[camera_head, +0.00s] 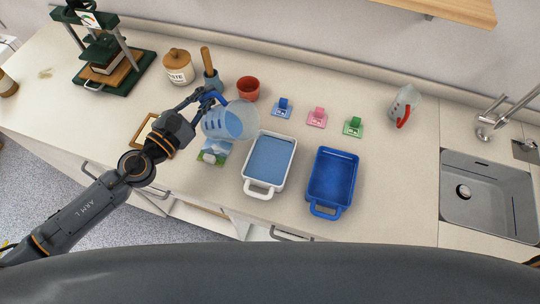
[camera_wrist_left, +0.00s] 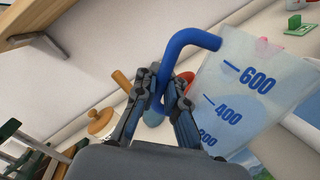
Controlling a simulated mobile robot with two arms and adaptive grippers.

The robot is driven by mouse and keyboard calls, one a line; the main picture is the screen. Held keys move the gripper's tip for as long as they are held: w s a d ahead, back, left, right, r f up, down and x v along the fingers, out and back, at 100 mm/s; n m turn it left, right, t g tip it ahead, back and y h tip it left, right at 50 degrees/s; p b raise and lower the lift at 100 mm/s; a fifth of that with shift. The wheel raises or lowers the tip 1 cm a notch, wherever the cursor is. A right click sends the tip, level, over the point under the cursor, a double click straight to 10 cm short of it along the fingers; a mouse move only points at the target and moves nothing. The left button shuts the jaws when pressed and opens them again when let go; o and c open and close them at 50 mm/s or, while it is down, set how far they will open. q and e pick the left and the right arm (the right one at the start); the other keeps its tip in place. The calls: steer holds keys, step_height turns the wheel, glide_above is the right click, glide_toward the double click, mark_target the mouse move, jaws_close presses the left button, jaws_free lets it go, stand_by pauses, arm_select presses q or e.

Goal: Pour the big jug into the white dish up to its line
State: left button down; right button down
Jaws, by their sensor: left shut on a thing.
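The big jug (camera_head: 230,122) is clear with a blue handle. It is tilted, with its mouth to the right near the far left corner of the white dish (camera_head: 251,184). Blue liquid shows in the jug; I cannot make out a stream. The white dish holds blue liquid over its bottom; its line cannot be made out. My left gripper (camera_head: 207,98) is shut on the jug's handle. In the left wrist view, the gripper (camera_wrist_left: 165,98) grips the blue handle (camera_wrist_left: 184,48), and the jug (camera_wrist_left: 245,85) shows marks 200, 400 and 600. My right gripper is out of view.
A blue dish (camera_head: 332,180) stands right of the white one. Behind are small blue (camera_head: 283,107), pink (camera_head: 317,117) and green (camera_head: 353,126) stands, a red cup (camera_head: 248,88) and a red-handled jug (camera_head: 404,105). A picture card (camera_head: 213,153) lies below the jug. A sink (camera_head: 490,195) is right.

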arm_select(q)
steer(key=shift+w+a+f+n+b, duration=0.55)
steer(key=shift+a+f+n+b, duration=0.3)
steer(key=shift+f+n+b, duration=0.5)
steer(key=shift+w+a+f+n+b, duration=0.6)
steer(key=shift+a+f+n+b, duration=0.35)
steer(key=shift+n+b, duration=0.7)
steer(key=shift+w+a+f+n+b, duration=0.65)
steer(key=shift+f+n+b, duration=0.55)
steer(key=shift+n, duration=0.5)
steer(key=shift+s+a, duration=0.1)
